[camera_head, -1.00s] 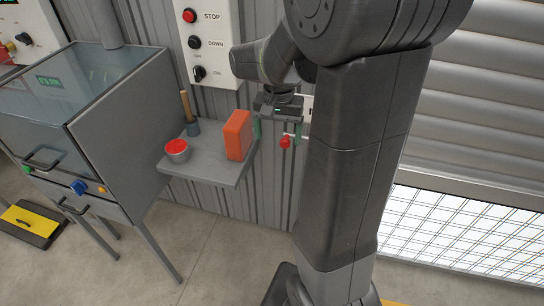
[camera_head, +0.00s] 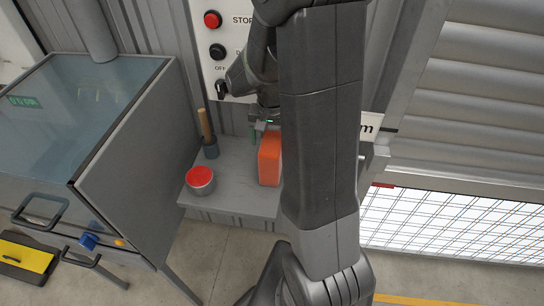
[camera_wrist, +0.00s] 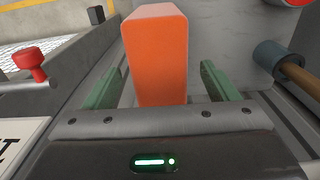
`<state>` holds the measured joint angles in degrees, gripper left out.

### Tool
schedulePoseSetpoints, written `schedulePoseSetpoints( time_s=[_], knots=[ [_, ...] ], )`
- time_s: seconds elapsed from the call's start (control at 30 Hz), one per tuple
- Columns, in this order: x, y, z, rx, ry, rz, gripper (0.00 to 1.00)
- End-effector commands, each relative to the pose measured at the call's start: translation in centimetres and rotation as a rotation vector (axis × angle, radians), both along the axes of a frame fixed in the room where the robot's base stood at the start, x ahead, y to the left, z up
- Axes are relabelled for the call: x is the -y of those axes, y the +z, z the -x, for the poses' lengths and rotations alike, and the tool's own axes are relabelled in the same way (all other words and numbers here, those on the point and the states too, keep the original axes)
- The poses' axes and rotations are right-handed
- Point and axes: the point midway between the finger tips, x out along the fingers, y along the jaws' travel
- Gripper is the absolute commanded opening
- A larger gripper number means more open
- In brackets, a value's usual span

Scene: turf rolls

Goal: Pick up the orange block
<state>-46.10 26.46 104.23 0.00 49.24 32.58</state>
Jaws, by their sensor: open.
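The orange block (camera_head: 270,159) stands upright on a grey wall shelf (camera_head: 235,200) in the head view, partly hidden by my arm on its right. In the wrist view the orange block (camera_wrist: 156,55) rises between the two green fingers. My gripper (camera_wrist: 152,85) is open, with one finger on each side of the block and a visible gap at each side. In the head view my gripper (camera_head: 262,132) is at the block's back side, partly hidden by my arm. I cannot tell how far the fingers reach along the block.
A grey can with red contents (camera_head: 201,181) and a wooden-handled tool (camera_head: 206,135) stand on the shelf left of the block. A button panel (camera_head: 222,50) is on the wall above. A glass-topped cabinet (camera_head: 85,130) stands at left. A red knob (camera_wrist: 30,63) shows in the wrist view.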

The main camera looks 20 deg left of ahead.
Motion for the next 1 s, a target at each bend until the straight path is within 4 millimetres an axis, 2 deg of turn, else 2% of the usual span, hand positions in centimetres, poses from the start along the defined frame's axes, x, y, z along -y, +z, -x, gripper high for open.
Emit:
schedulePoseSetpoints(
  time_s=[0.3, 0.63, 0.67, 0.9, 1.0],
  knots=[
    [0.1, -3.9, -0.2, -0.002, 0.0, 0.003, 0.8],
    [0.1, -4.4, -0.2, -0.001, 0.0, 0.0, 0.8],
    [0.1, -4.4, -0.2, -0.001, 0.0, 0.0, 0.76],
    [0.1, -4.4, -0.2, -0.001, 0.0, 0.0, 0.29],
    [0.1, -4.4, -0.3, -0.001, 0.0, 0.0, 0.29]
  ],
)
